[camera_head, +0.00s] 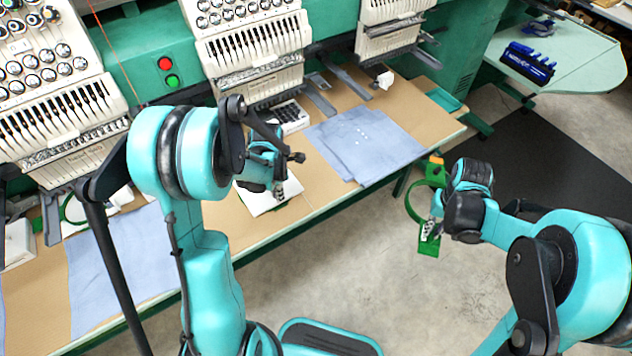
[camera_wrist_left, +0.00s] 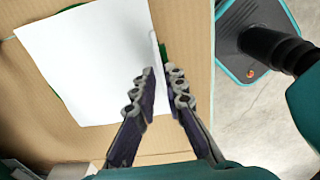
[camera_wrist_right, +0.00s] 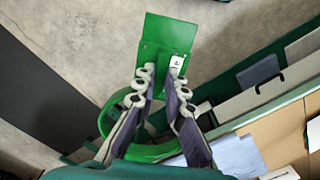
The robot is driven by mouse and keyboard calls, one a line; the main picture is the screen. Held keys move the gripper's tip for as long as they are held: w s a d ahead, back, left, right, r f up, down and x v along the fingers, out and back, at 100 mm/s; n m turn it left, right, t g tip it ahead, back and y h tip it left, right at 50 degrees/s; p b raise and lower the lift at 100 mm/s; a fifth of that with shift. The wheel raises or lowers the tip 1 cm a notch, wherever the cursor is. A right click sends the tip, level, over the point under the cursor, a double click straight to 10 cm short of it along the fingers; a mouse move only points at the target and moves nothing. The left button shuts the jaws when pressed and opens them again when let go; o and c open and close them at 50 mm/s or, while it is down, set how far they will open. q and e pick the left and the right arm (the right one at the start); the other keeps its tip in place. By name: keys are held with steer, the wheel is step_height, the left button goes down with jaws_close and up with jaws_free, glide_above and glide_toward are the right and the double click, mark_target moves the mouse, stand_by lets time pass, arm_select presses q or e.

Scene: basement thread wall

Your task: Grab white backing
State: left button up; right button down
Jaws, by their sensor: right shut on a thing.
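The white backing (camera_head: 258,202) lies on the brown table top, and it fills much of the left wrist view (camera_wrist_left: 85,65). My left gripper (camera_head: 278,190) is over its right edge. In the left wrist view its two fingers (camera_wrist_left: 161,72) are a little apart near that edge, with nothing clearly held between them. A bit of green shows from under the sheet there. My right gripper (camera_head: 434,226) is shut on a green hoop (camera_head: 412,198) and holds it in the air off the table's front edge. The hoop's flat green plate (camera_wrist_right: 165,45) extends past the fingertips (camera_wrist_right: 162,74).
Blue-grey cloths (camera_head: 365,145) lie on the table to the right of the backing, and another (camera_head: 125,260) lies to the left. The embroidery machine heads (camera_head: 245,40) stand along the back. A green side table (camera_head: 580,65) is at the far right. Floor is clear in front.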

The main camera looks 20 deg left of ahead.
arm_select(q)
step_height(320, 180, down, 3)
steer(key=shift+r, duration=0.3)
jaws_close()
